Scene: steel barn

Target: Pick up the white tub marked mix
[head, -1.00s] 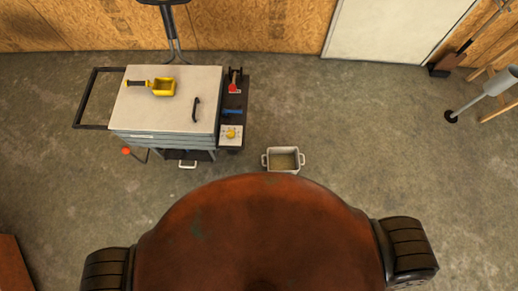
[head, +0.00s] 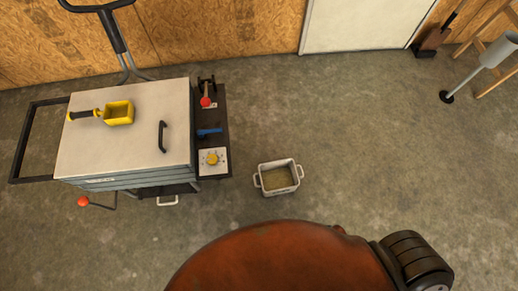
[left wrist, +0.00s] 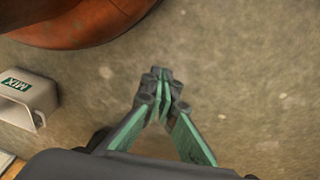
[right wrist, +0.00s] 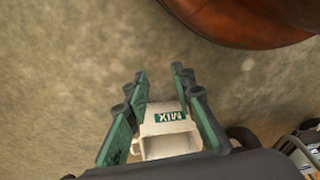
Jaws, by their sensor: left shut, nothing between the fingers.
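The white tub (head: 265,187) stands upright on the concrete floor to the right of the cart, with a handle on each side and beige-brown contents. In the left wrist view the tub (left wrist: 38,92) shows at the left edge with its green MIX label. My left gripper (left wrist: 163,78) is shut and empty, to the right of the tub in that view. In the right wrist view the tub (right wrist: 160,128) shows between the spread fingers, label facing the camera. My right gripper (right wrist: 160,76) is open; I cannot tell whether it touches the tub. Neither gripper shows in the head view.
A grey-topped cart (head: 145,150) stands left of the tub, with a yellow scoop (head: 119,113) on top and a dark side panel (head: 208,125) with controls. A white door (head: 358,22) is at the back. The floor right of the tub is clear.

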